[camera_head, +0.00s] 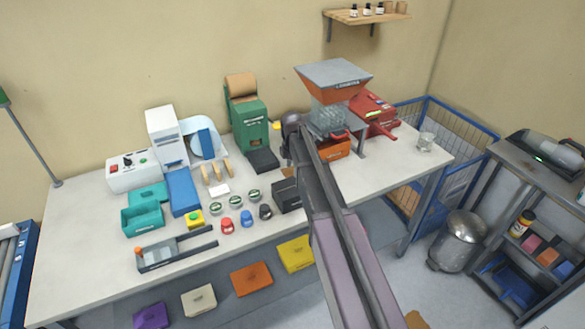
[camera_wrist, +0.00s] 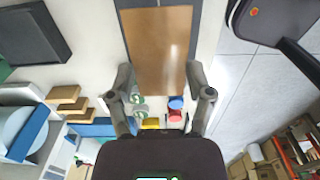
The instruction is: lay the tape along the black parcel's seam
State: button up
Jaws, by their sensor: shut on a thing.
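The black parcel (camera_head: 287,197) sits on the bench, its right side hidden behind my arm. A brown, shiny strip of tape (camera_wrist: 160,45) spans between my two fingertips in the wrist view. My gripper (camera_wrist: 160,82) is shut on this tape, its fingers at the strip's two sides. A small brown piece beside my arm, above the parcel in the head view, looks like the same tape (camera_head: 288,172). Dark edges show beside the strip in the wrist view. I cannot tell whether the tape touches the parcel. My gripper is hidden by my arm in the head view.
The green tape dispenser (camera_head: 249,120) stands behind the parcel. Several red, blue and dark caps and round tins lie left of it. An orange hopper machine (camera_head: 332,95) stands to the right. The bench's front strip (camera_head: 240,255) is mostly clear.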

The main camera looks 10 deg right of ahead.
aim_at(293, 186)
jog(key=shift+f+b, duration=1.4)
jog(key=shift+f, duration=0.25)
jog(key=shift+f+b, duration=2.1)
jog(key=shift+f, duration=0.05)
dwell(0.8)
jog(key=o, duration=0.7)
jog(key=shift+c, duration=0.2)
jog(key=shift+r, duration=0.15)
notch_tip(293, 186, up, 9)
jog(key=p, duration=0.9)
jog(key=s+a+m, duration=0.5)
jog(key=s+m, duration=0.1)
jog(key=s, duration=0.5)
jog(key=s+a+f+m+b, duration=0.1)
jog(key=s+a+m, duration=0.4)
jog(key=s, duration=0.6)
jog(key=shift+s+f+m, duration=0.15)
jog(key=shift+f+m, duration=0.1)
jog(key=shift+m, duration=0.25)
